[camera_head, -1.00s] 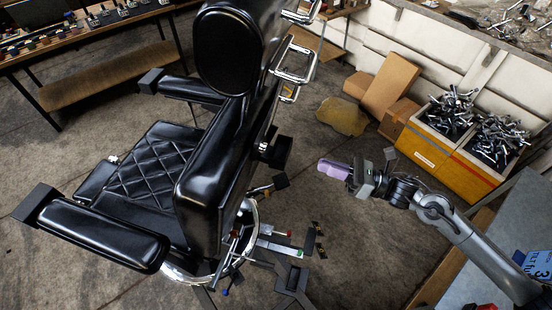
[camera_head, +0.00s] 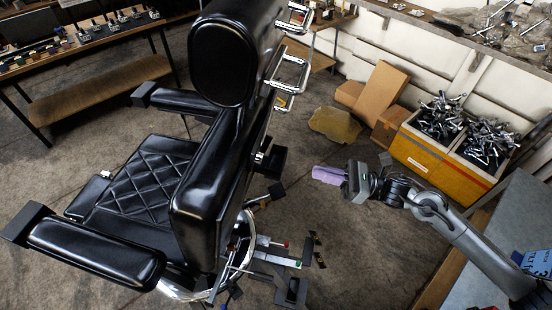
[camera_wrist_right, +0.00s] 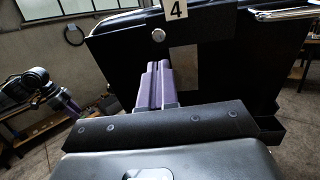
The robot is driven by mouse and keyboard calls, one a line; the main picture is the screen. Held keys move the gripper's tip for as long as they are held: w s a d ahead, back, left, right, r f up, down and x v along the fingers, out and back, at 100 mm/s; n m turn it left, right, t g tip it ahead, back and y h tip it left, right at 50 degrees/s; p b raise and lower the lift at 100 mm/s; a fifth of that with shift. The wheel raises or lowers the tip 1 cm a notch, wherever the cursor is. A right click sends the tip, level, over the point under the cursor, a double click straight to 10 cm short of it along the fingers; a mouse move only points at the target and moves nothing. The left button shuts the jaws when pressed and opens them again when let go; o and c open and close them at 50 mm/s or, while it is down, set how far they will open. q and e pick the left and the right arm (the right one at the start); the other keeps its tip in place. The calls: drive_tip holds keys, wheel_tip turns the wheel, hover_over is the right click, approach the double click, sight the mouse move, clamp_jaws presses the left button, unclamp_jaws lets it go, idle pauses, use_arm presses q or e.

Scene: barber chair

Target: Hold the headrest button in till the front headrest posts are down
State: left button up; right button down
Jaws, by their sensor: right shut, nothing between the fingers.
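The black barber chair (camera_head: 200,190) stands left of centre in the head view, with its oval headrest pad (camera_head: 222,62) at the top. Bright chrome frames (camera_head: 291,70) stick out behind its back; I cannot tell the front headrest posts apart.
A yellow-orange crate (camera_head: 432,157) of metal parts stands at the right, near cardboard boxes (camera_head: 381,92). A grey table (camera_head: 500,225) is at the lower right. A wooden bench (camera_head: 95,82) stands at the upper left. Floor between chair and crate is mostly clear.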

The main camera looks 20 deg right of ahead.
drive_tip(key=p, duration=0.5)
approach(259, 158)
drive_tip(key=w+a, duration=0.3)
drive_tip(key=shift+x, duration=1)
drive_tip(key=shift+f, duration=0.2)
